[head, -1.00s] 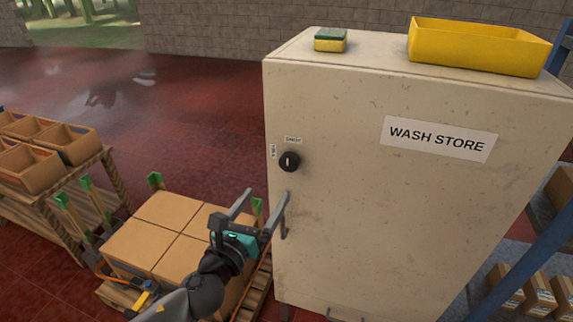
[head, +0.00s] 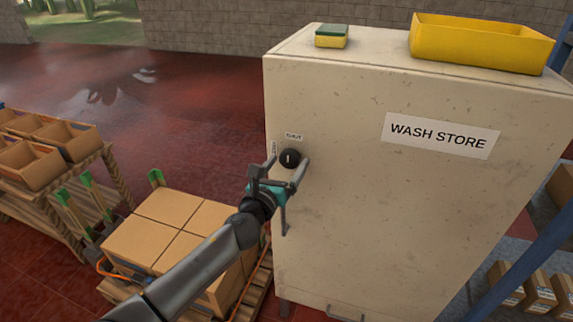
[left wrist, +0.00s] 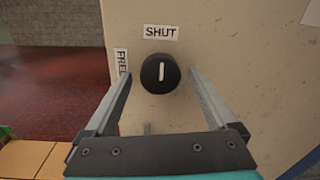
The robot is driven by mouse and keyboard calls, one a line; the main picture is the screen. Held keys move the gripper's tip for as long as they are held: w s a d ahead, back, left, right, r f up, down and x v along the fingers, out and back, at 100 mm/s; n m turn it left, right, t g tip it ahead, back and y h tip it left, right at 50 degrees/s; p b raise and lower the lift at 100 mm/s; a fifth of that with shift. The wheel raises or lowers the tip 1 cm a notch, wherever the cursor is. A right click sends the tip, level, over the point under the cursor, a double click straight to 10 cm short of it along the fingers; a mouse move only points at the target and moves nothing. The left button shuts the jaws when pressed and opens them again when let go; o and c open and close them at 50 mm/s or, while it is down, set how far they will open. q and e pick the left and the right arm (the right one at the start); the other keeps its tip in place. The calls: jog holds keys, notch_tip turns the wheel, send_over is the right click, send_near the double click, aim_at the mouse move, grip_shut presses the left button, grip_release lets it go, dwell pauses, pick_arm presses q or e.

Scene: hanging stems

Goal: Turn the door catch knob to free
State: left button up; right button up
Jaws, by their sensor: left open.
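The door catch knob (head: 289,158) is a black round knob with a white line, on the left side of the beige cabinet door (head: 400,200). In the left wrist view the knob (left wrist: 160,73) has its white line upright, pointing to the SHUT label (left wrist: 161,32) above. The FREE label (left wrist: 121,62) is to its left, partly hidden by a finger. My left gripper (head: 290,160) is open, with one finger on each side of the knob and visible gaps to it in the wrist view. My right gripper is not in view.
A grey door handle (head: 284,215) is just below the knob. A sponge (head: 331,36) and a yellow tray (head: 480,45) sit on the cabinet top. Cartons (head: 165,235) on a pallet stand below my left arm. A bench with boxes (head: 30,160) is at left.

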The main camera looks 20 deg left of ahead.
pick_arm(q)
jog(key=shift+w, duration=0.1)
jog(key=c, duration=1.4)
jog(key=shift+o, duration=0.2)
jog(key=shift+n, duration=0.4)
jog(key=n+b, duration=0.1)
jog(key=n, duration=0.3)
jog(key=n+b, duration=0.1)
jog(key=n, duration=0.3)
jog(key=shift+d+n+t, duration=0.1)
jog(key=shift+n+t, duration=0.2)
jog(key=shift+n, duration=0.1)
jog(key=n, duration=0.4)
jog(key=shift+n+y, duration=0.3)
jog(key=shift+n, duration=2.1)
